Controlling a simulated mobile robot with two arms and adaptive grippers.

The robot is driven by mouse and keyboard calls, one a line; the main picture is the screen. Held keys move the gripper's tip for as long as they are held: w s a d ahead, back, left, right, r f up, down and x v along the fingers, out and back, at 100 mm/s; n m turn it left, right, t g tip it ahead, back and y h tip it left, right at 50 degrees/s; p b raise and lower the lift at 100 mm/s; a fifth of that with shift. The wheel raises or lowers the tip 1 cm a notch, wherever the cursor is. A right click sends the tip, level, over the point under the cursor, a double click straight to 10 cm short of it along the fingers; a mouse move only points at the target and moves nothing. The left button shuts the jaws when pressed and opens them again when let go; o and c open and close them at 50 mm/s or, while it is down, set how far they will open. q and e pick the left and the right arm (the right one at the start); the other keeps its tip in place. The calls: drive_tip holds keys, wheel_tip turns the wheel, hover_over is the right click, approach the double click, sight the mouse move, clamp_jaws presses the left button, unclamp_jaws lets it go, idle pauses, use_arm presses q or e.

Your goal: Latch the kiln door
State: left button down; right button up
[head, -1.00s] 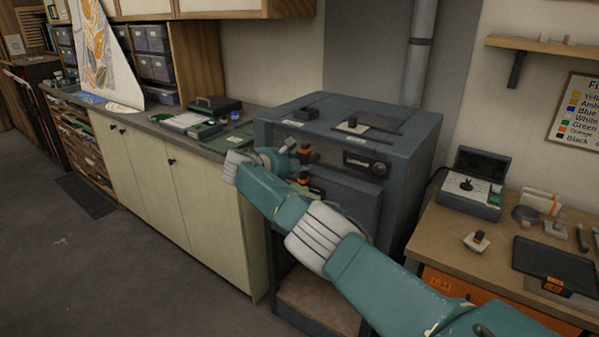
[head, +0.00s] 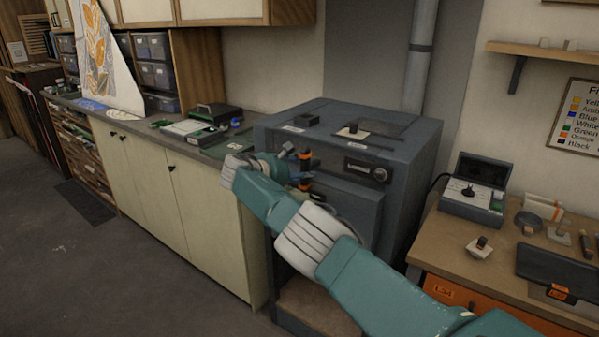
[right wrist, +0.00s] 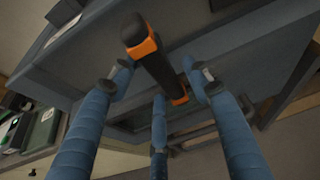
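The kiln (head: 405,190) is a dark grey box, and its door (head: 350,208) is on the front below the control panel. I cannot tell whether the door is fully flush. The latch handle (head: 305,156) is black with orange bands at the door's left side, partly hidden by my gripper. In the right wrist view the latch handle (right wrist: 158,62) points toward the camera. My right gripper (head: 292,163) is at the handle. Its blue fingers (right wrist: 160,85) are spread around the handle, with gaps showing. My left gripper is not in view.
A cabinet counter (head: 190,140) with a green-edged tray stands left of the kiln. A wooden workbench (head: 455,250) with a small open case (head: 472,200) and tools stands to the right. A flue pipe (head: 421,50) rises behind the kiln.

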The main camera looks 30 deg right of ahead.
drive_tip(key=shift+a+r, duration=0.1)
drive_tip(key=v, duration=1.1)
drive_tip(key=shift+s+a, duration=0.15)
drive_tip(key=shift+a, duration=0.2)
